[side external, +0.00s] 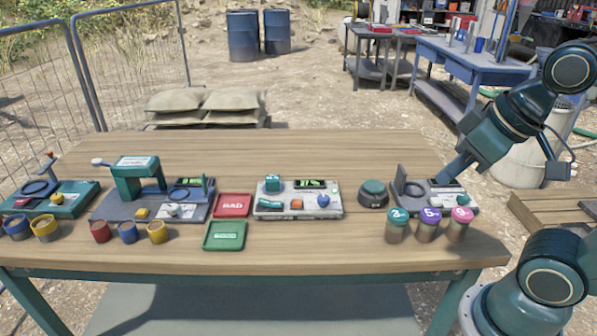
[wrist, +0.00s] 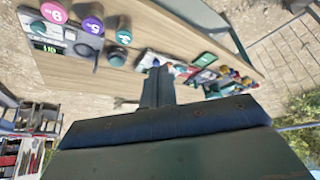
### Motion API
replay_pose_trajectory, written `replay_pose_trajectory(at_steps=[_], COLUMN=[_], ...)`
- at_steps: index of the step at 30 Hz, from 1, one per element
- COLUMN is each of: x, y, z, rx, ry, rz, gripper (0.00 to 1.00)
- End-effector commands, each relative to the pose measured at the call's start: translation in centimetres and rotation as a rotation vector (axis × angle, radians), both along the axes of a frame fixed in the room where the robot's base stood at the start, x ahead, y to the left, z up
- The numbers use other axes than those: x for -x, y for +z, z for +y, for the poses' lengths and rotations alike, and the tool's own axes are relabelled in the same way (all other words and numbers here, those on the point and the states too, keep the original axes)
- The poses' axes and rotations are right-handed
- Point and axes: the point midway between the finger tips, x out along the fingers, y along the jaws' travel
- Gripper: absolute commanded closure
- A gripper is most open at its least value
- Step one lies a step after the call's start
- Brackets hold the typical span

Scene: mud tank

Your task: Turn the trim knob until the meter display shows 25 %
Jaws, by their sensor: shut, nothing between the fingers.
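A light grey panel (side external: 270,211) lies at the middle of the table, with a lit green display (side external: 310,183) whose digits are too small to read surely. A blue round knob (side external: 323,200) sits on its right part; I cannot tell for certain that it is the trim knob. My gripper (side external: 445,172) is shut and empty, above the right-hand device (side external: 408,208) and apart from the blue knob. In the wrist view the shut fingers (wrist: 157,72) point toward the table, with the panel partly hidden behind them.
A dark green round button (side external: 373,194) stands between the panel and the right-hand device. Numbered jars (side external: 430,224) stand in front of that device. Red (side external: 232,205) and green (side external: 224,236) trays lie left of the panel. The back of the table is clear.

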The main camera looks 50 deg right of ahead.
Motion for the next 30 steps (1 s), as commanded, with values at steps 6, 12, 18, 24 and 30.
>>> replay_pose_trajectory(at_steps=[6,12,18,24,30], x=[0.0,0.0,-0.8,-3.1,-6.7], y=[0.0,0.0,0.4,1.2,1.9], z=[0.0,0.0,-0.1,-0.3,-0.6], rx=[0.000,0.000,-0.009,-0.032,-0.063], ry=[0.000,-0.001,-0.020,-0.076,-0.157], rz=[0.000,0.001,0.017,0.062,0.121], gripper=[1.00,0.80,0.49,0.49,0.49])
